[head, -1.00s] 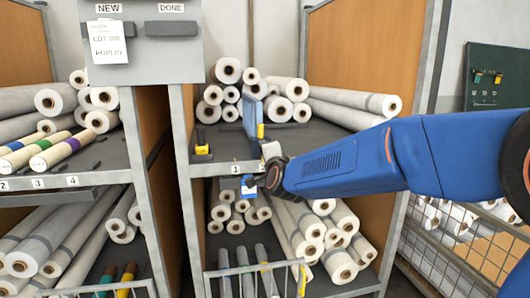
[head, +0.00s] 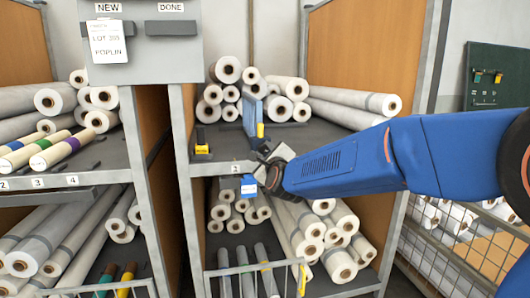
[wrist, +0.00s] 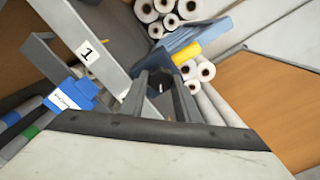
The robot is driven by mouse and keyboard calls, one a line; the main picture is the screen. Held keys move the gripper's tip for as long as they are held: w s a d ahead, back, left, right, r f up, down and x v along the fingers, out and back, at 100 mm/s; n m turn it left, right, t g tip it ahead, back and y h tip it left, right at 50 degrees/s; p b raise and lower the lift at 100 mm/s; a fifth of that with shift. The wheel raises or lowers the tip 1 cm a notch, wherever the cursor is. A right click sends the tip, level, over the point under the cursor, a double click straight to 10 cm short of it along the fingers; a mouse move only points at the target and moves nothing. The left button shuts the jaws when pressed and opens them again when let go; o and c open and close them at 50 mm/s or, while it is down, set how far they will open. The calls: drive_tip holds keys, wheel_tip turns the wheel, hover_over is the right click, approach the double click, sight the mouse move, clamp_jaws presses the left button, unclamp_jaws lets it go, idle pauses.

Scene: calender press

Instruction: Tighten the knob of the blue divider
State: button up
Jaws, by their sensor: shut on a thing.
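The blue divider (head: 252,111) stands upright on the upper shelf of the right-hand rack, with a yellow piece (head: 260,130) at its front end. In the wrist view the blue divider (wrist: 196,38) lies just beyond my fingertips, with the yellow piece (wrist: 187,53) beside it. My gripper (wrist: 160,88) is shut at the divider's near end, by the shelf's front edge. In the head view my gripper (head: 264,157) reaches in from the right. The dark knob is mostly hidden between the fingers, and its tightness cannot be seen.
White rolls (head: 287,88) lie behind and right of the divider. A blue piece with a white label (head: 249,184) hangs below the shelf front. A black block with a yellow mark (head: 202,142) stands left. The shelf has bare room between them.

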drive_tip(key=m, duration=0.6)
drive_tip(key=shift+f, duration=0.15)
drive_tip(key=shift+a, duration=0.1)
idle(0.5)
drive_tip(key=o, duration=1)
drive_tip(key=shift+o, duration=0.2)
drive_tip(key=shift+s, duration=0.1)
drive_tip(key=shift+s+d, duration=0.2)
drive_tip(key=shift+s, duration=0.4)
drive_tip(key=v, duration=1.6)
drive_tip(key=shift+d, duration=0.1)
